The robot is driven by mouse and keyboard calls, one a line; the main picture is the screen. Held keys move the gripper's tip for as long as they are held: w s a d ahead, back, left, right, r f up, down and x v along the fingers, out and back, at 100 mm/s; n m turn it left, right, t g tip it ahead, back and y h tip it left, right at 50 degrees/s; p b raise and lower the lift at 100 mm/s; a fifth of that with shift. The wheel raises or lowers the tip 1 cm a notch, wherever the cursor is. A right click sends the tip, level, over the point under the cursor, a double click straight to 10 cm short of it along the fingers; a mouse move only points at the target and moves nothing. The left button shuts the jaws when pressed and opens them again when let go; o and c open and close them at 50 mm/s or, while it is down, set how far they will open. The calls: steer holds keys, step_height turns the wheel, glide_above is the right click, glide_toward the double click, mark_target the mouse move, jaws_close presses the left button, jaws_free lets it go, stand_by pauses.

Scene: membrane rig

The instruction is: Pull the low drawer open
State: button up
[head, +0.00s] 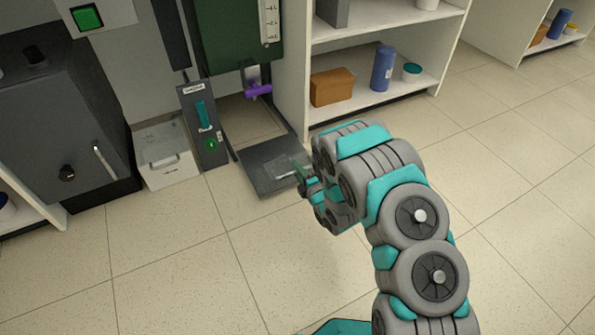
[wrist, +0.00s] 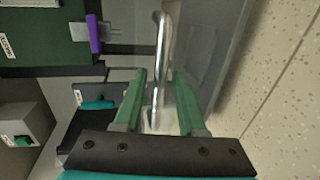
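The low drawer appears to be the dark grey, flat unit (head: 262,172) at floor level under the green rig; its front right part is partly hidden by my gripper. In the wrist view, a shiny metal bar handle (wrist: 160,55) stands in front of a grey panel (wrist: 212,60). My gripper (wrist: 160,98) has two green fingers spread apart, with the handle's bar between them. Gaps show beside the bar, so I see no firm grip. In the head view my gripper (head: 302,170) is at the drawer's right side.
A green rig body (head: 235,40) with a purple lever (head: 258,90) stands above. A panel with a teal switch (head: 203,120) and a white box with a handle (head: 165,157) stand left. Open shelves (head: 350,110) stand behind right. Tiled floor in front is clear.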

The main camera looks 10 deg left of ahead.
steer(key=shift+o, duration=0.4)
steer(key=v, duration=0.7)
steer(key=shift+s+d+r+p, duration=0.2)
steer(key=shift+s+p, duration=0.1)
steer(key=shift+p, duration=0.1)
steer(key=shift+f, duration=0.1)
